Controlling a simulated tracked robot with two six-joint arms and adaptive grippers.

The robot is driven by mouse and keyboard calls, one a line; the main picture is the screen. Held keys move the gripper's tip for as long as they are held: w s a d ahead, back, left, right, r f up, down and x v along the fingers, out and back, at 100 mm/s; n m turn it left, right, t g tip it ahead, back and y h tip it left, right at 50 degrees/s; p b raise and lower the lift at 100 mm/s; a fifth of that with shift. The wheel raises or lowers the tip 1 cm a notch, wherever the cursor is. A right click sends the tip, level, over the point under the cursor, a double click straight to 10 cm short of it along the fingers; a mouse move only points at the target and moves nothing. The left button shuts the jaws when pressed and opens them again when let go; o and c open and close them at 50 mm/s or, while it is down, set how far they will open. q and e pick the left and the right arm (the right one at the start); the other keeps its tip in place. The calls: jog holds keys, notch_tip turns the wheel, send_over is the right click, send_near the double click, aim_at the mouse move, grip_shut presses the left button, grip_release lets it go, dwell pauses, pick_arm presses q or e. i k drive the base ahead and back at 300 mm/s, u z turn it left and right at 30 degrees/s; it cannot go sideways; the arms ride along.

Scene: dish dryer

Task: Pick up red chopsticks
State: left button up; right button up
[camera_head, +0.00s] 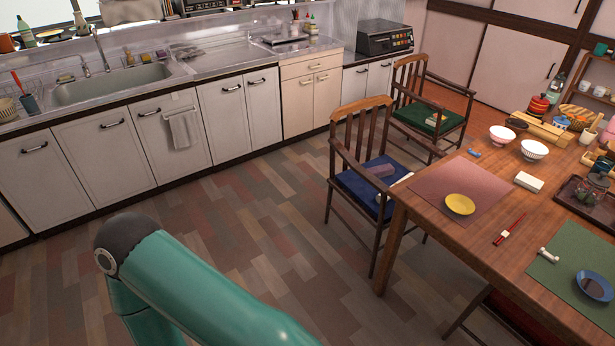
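The red chopsticks (512,226) lie on the bare wood of the dining table (440,238), between a pink placemat and a green placemat. They point away toward the upper right, and something small and white is at their near end. A teal link of one of my arms fills the bottom left, over the floor and well away from the table. Neither gripper shows in this view.
A yellow plate (460,204) sits on the pink placemat (430,190). A blue plate (594,286) and a white chopstick rest (548,255) are on the green placemat (565,262). Chairs (362,185) stand at the table's left side. Open floor (230,215) lies before the kitchen counter.

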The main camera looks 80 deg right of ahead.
aim_at(505, 233)
jog(key=u, duration=0.2)
jog(key=i, duration=0.2)
jog(key=z, duration=2.55)
jog(key=i, duration=0.1)
jog(key=z, duration=1.2)
jog(key=k, duration=0.6)
jog(key=z, duration=0.3)
jog(key=i, duration=1.85)
jog(key=u, duration=0.4)
